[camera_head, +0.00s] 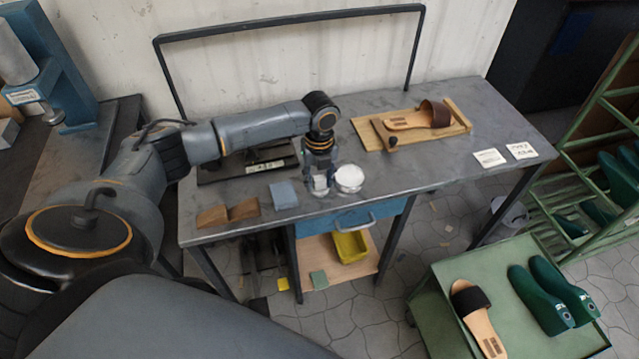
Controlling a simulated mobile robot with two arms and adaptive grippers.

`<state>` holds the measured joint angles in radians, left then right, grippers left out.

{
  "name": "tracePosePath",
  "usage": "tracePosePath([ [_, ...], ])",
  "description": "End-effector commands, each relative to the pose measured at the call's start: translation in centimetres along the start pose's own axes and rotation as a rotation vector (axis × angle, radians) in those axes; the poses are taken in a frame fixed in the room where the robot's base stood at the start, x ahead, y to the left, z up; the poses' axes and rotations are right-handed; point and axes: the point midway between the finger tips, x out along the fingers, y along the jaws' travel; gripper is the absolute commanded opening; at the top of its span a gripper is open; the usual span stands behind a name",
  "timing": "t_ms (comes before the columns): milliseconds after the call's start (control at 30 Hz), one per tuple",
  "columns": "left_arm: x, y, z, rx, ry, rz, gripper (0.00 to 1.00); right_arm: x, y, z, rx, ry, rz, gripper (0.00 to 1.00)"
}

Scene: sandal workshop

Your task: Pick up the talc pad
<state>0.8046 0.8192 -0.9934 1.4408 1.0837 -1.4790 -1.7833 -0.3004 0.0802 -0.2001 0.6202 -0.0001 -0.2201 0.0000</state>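My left gripper (319,186) points down at the front part of the grey workbench (420,170). A small white block, which looks like the talc pad (320,183), shows between its fingertips, at or close to the bench top. I cannot tell whether the fingers press on it or only stand around it. A round white dish (349,178) sits just right of the fingers. My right gripper is not in view.
A blue-grey block (284,194) and brown wooden blocks (228,213) lie left of the gripper. A wooden board (411,131) with a sandal (420,118) lies behind right. White cards (489,157) lie at the right end. A green cart (445,285) stands front right.

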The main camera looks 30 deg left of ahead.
Motion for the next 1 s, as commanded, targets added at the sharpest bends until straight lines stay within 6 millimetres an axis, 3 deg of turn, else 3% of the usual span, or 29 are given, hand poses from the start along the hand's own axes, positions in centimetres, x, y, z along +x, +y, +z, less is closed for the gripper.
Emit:
tracePosePath([
  [33,0.0,0.0,0.0,0.000,0.000,0.000,0.24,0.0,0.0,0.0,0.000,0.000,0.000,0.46],
  [167,0.0,0.0,0.0,0.000,0.000,0.000,0.00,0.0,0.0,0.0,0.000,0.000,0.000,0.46],
  [567,-0.6,-0.1,0.1,-0.001,-0.001,-0.002,0.00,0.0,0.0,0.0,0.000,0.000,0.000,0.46],
  [767,-3.2,-0.1,0.1,0.001,-0.003,-0.004,0.00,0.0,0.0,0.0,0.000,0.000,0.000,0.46],
  [1000,-8.3,1.0,-4.1,0.006,-0.002,-0.005,0.00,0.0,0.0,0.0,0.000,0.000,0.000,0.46],
])
